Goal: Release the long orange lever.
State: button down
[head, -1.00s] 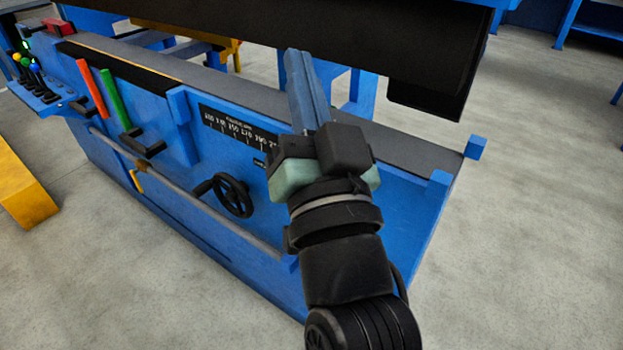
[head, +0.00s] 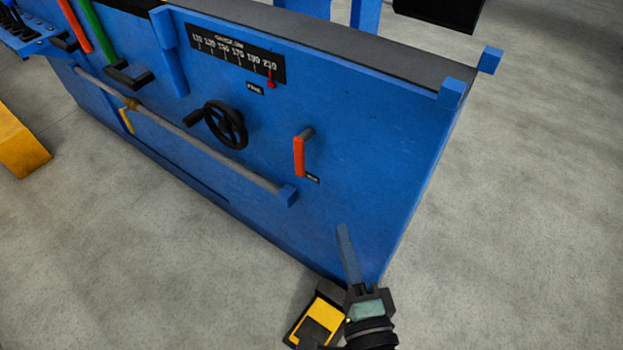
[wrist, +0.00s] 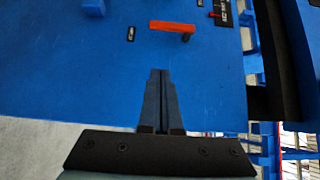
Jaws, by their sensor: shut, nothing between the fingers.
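The long orange lever (head: 74,26) is at the upper left in the head view, beside a long green lever (head: 99,33). Its top is cut off by the picture edge. A shorter orange lever (head: 299,156) hangs from a dark pivot on the right part of the blue panel. It also shows in the wrist view (wrist: 172,27), above my fingertips. My gripper (head: 343,230) is shut and empty, low at the right of the panel. In the wrist view my gripper (wrist: 160,72) points toward the panel, apart from the short lever; the long lever does not show there.
A black handwheel (head: 226,125) and a long grey rod (head: 190,143) stick out from the blue panel (head: 360,140). A yellow and black pedal (head: 318,315) is on the floor beside my gripper. Grey floor lies open at the right.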

send_near(304, 153)
jog(key=w+d+f, duration=0.3)
jog(key=w+f, duration=0.1)
jog(key=w+a, duration=0.2)
jog(key=a, duration=0.1)
jog(key=shift+w+a+r, duration=0.15)
jog(key=shift+w+a, duration=0.05)
jog(key=shift+w, duration=0.05)
jog(key=shift+w+a+b, duration=0.1)
jog(key=shift+b, duration=0.7)
